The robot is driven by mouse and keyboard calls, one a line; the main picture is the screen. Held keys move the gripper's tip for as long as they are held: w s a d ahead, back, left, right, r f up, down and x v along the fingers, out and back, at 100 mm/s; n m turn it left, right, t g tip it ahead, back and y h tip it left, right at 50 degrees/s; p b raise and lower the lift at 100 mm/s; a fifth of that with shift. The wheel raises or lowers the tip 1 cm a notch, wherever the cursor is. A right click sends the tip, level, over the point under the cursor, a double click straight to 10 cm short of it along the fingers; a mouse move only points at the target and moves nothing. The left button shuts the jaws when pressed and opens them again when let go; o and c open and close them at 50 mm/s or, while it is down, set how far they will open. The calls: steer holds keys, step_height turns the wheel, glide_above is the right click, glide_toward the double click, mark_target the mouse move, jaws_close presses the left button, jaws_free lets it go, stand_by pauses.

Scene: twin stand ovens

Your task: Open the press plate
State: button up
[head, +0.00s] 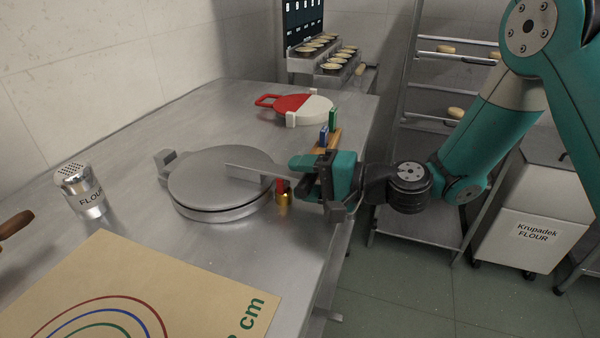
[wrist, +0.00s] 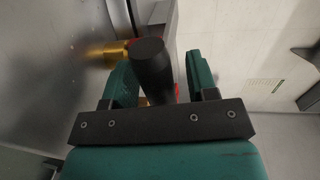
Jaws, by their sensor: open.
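The press (head: 222,178) is a round grey metal plate lying flat and shut on its round base (head: 215,212) on the steel counter. A flat grey bar (head: 250,170) reaches from the plate towards my gripper (head: 304,172), which is at the press's right side. In the wrist view, a black handle (wrist: 152,68) stands between the two green fingers of my gripper (wrist: 160,80). The jaws are open around the handle, with a gap visible on the right; contact on the left is unclear. In the head view, my gripper hides the handle.
A brass-coloured cylinder (head: 283,196) with a red part stands close under my gripper. A flour shaker (head: 82,192) and a printed board (head: 200,285) are to the left and front. A rack (head: 395,145) is right.

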steer(key=shift+w+a+f, duration=0.1)
steer(key=shift+w+a, duration=0.05)
steer(key=shift+a, duration=0.25)
